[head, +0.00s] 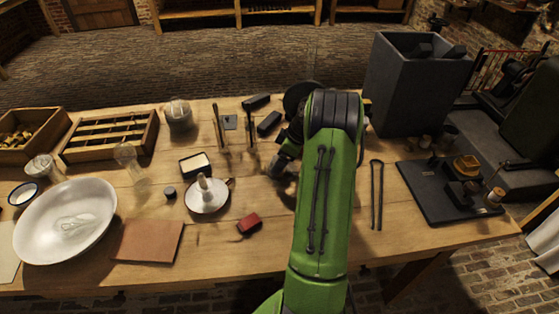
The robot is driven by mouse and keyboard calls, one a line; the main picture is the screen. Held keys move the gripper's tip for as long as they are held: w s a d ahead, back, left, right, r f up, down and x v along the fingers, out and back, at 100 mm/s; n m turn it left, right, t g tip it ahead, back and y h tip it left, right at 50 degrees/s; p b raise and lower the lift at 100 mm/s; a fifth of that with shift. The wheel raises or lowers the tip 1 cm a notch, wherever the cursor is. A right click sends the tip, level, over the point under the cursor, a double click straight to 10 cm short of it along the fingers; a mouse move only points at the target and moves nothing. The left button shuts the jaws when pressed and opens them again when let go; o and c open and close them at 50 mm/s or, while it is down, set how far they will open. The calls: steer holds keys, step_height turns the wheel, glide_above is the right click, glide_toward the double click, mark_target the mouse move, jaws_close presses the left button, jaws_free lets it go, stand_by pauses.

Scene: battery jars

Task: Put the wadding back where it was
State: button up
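My green arm reaches over the wooden table (255,262). The dark end of my gripper (283,166) shows only in part, left of the arm, above the table's middle. The arm hides much of it, so its fingers and anything between them cannot be made out. I cannot tell for sure which thing is the wadding. A pale, whitish, partly see-through thing (78,224) lies in the big white bowl (35,247) at the left. A small jar with whitish contents (40,168) stands behind that bowl.
A candle holder (207,205), a red block (249,223), a brown mat (148,241) and a glass (129,160) stand left of my arm. Tongs (376,195), a black board (425,197) and a tall grey box (400,95) are at the right. The front middle is fairly clear.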

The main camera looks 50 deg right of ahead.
steer(key=p+v, duration=0.3)
steer(key=v, duration=0.8)
steer(key=a+r+m+h, duration=0.1)
steer(key=a+r, duration=0.5)
steer(key=a, duration=0.6)
steer(key=a+r+m+h, duration=0.1)
steer(key=a+r, duration=0.6)
steer(key=a, duration=0.5)
steer(key=s+a+m, duration=0.1)
steer(key=s+a, duration=0.4)
steer(key=s, duration=0.2)
steer(key=s+a+f+m+t, duration=0.1)
steer(key=s+a+m, duration=0.1)
steer(key=s+a, duration=0.3)
steer(key=s, duration=0.3)
steer(key=shift+s+a, duration=0.35)
steer(key=shift+a, duration=0.05)
steer(key=shift+s, duration=0.1)
